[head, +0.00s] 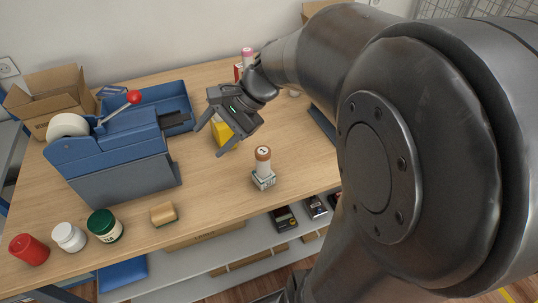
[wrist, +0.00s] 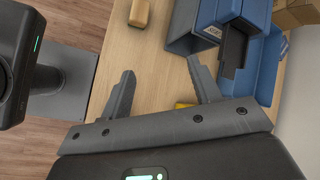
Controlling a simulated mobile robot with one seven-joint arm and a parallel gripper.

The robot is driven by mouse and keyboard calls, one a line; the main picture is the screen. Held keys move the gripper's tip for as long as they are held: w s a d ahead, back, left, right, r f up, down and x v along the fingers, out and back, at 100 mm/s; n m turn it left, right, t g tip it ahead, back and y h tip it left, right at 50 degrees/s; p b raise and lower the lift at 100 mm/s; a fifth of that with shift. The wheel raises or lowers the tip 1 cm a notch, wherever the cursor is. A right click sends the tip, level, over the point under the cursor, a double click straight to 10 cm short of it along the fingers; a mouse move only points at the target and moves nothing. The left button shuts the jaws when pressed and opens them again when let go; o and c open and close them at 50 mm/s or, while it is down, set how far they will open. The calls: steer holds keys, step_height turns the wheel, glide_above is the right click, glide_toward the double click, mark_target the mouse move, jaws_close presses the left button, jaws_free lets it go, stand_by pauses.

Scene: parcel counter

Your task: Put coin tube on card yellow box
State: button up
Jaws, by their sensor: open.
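A yellow box (head: 221,131), likely the card yellow box, stands on the counter behind my gripper and is partly hidden by it. A small yellow part (wrist: 183,105) shows at the gripper base in the wrist view. A white cylinder with an orange-brown top (head: 263,158), possibly the coin tube, stands upright on a small green and white box (head: 263,180) near the front edge. My gripper (head: 209,142) is open and empty above the counter, left of the cylinder. In the wrist view its fingers (wrist: 161,68) have only bare wood between them.
A blue dispenser with a red-knobbed lever (head: 115,155) fills the left. Red (head: 30,250), white (head: 69,237) and green (head: 104,226) jars and a tan block (head: 163,214) line the front edge. A cardboard box (head: 50,100) and a pink-topped cylinder (head: 247,57) stand farther back.

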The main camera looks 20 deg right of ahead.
steer(key=s+d+r+n+t+h, duration=0.1)
steer(key=s+d+n+t+h, duration=0.1)
steer(key=s+d+n+h, duration=0.2)
steer(key=s+d+r+n+t+h, duration=0.1)
steer(key=s+d+n+t+h, duration=0.1)
steer(key=s+d+n+h, duration=0.2)
steer(key=s+n, duration=0.3)
steer(key=s, duration=0.1)
steer(key=shift+s, duration=0.3)
